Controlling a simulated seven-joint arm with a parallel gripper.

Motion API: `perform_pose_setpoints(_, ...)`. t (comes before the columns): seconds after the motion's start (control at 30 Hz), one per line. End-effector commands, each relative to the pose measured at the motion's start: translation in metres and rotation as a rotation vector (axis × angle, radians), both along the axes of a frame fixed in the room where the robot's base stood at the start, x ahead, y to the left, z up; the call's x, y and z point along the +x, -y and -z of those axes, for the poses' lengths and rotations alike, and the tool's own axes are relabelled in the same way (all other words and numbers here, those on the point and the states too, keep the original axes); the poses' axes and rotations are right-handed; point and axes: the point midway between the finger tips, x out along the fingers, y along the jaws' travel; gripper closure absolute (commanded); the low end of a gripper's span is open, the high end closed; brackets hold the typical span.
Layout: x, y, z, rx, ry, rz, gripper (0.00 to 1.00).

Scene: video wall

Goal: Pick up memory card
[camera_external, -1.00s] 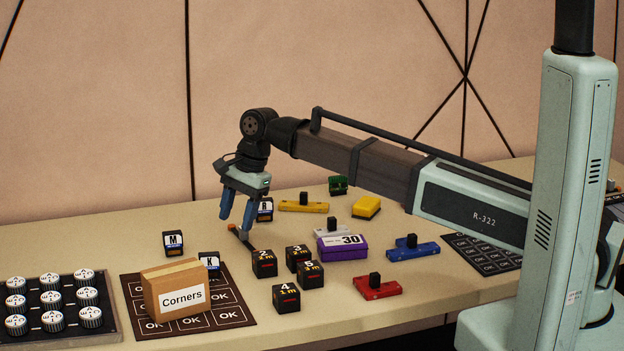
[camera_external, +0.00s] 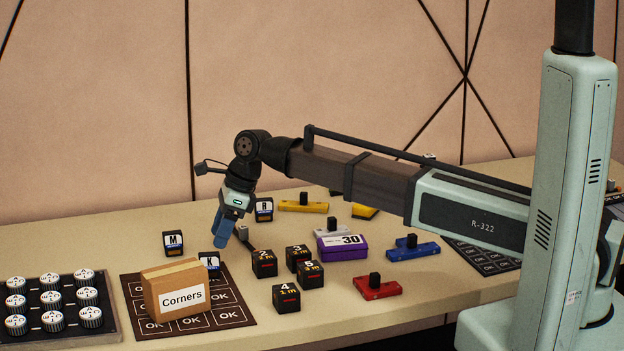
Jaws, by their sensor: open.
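Small black card-like blocks with white-and-blue labels stand on the table; I cannot tell for sure which is the memory card. One marked M (camera_external: 173,243) stands at the left. One marked K (camera_external: 208,261) stands at the edge of the dark OK mat, partly behind the cardboard box. Another (camera_external: 264,209) stands behind and to the right of my gripper. My gripper (camera_external: 231,238) is open, tilted and pointing down, between the K block and the rear block. I see nothing held. A small dark stick-like piece lies by its fingertips, partly hidden.
A cardboard box marked Corners (camera_external: 182,288) stands on the OK mat (camera_external: 236,318). Several black numbered cubes (camera_external: 286,297) and a purple box (camera_external: 341,247) lie right of my gripper. A knob tray (camera_external: 108,328) is at left.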

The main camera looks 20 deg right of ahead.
Motion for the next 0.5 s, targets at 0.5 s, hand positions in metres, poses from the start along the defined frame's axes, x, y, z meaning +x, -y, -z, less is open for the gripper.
perform_pose_setpoints(0.5, 0.003, -0.017, 0.039, 0.000, 0.001, -0.002, 0.47)
